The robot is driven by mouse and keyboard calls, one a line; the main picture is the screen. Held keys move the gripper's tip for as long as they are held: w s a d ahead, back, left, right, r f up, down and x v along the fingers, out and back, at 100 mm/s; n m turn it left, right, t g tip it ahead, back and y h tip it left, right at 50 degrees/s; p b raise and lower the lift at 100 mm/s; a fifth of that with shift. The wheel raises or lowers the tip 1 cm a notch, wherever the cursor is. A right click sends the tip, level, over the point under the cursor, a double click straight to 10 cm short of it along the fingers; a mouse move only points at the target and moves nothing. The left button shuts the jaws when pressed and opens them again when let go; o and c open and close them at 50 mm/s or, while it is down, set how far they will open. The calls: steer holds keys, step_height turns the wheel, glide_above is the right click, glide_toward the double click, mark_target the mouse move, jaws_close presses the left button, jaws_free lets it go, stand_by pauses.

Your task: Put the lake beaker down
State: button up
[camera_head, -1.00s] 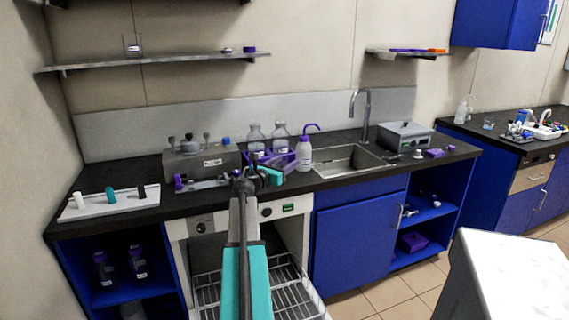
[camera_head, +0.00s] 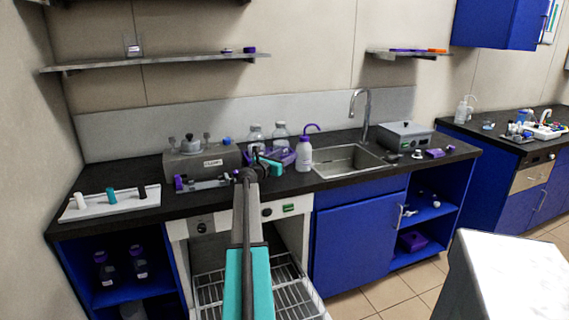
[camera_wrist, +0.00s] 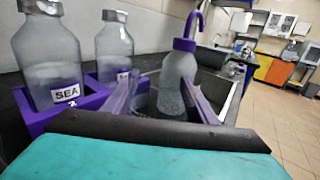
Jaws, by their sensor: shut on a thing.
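My gripper (camera_head: 285,158) is over the counter, in front of the bottle rack and just left of the wash bottle. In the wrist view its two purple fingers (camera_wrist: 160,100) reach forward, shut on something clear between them. This is probably the lake beaker, but its outline is faint and no label on it can be read. I cannot tell whether it touches the counter. The wash bottle (camera_wrist: 178,75) stands upright behind the fingers. The purple rack (camera_wrist: 60,115) holds a bottle labelled SEA (camera_wrist: 50,62) and a second clear bottle (camera_wrist: 114,48).
The sink (camera_head: 345,160) is right of the wash bottle (camera_head: 304,157). A grey device (camera_head: 203,160) and a white tray with small pegs (camera_head: 108,203) stand to the left. An open dishwasher with a pulled-out rack (camera_head: 280,285) is below the counter. Bare counter lies along the front edge.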

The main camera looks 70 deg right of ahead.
stand_by(0.3)
steer(key=shift+w+d, duration=0.15)
steer(key=shift+d, duration=0.3)
steer(key=shift+f, duration=1.75)
steer(key=shift+f, duration=0.15)
steer(key=o, duration=1.2)
